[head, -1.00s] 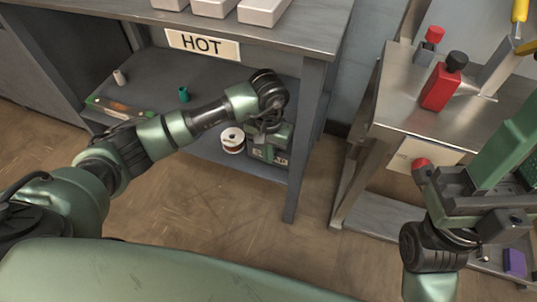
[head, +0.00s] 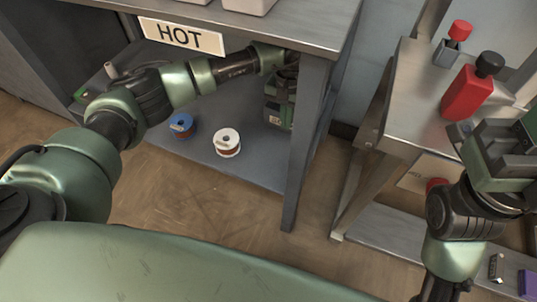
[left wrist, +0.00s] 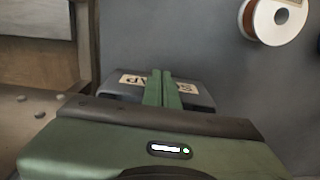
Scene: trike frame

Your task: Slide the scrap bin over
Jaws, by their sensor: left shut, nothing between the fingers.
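The scrap bin (left wrist: 195,97) is a dark grey box with a pale label, seen in the left wrist view just past my left fingertips. The label's letters look upside down, and my fingers cover their middle. My left gripper (left wrist: 163,80) is shut with nothing in it and lies across the bin's labelled side. I cannot tell whether it touches. In the head view my left gripper (head: 279,103) is over the lower shelf by the table's right leg, and I cannot make out the bin there. My right gripper (head: 505,160) is at the right edge, its fingers not visible.
A blue spool (head: 182,125) and a white spool (head: 227,142) stand on the lower shelf (head: 255,174) under the table with the HOT sign (head: 182,38). The table leg (head: 303,150) is close right of my left gripper. A red bottle (head: 467,93) stands on the right bench.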

